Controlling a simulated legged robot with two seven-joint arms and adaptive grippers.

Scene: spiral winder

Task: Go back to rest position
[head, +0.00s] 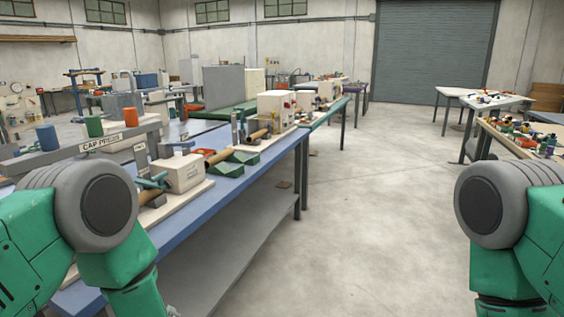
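Only parts of my two arms show in the head view, with green links and grey round joints at the lower left and lower right. Both of my grippers are out of the frame, so their state is hidden. The spiral winder station is likely among the machines on the blue bench (240,165). On it, a cream machine box (181,172) stands on a pale base with a brown tube beside it. A second cream machine (277,108) with red details stands farther back, with another brown tube (257,134) near it. My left arm overlaps the bench's near end in the picture.
A "CAP PRESS" sign (101,143) stands at left with coloured cylinders behind it. Green trays (226,168) lie on the bench. Tables with small parts (532,140) stand at right. The concrete floor (370,220) between is clear, up to a grey roller door (432,55).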

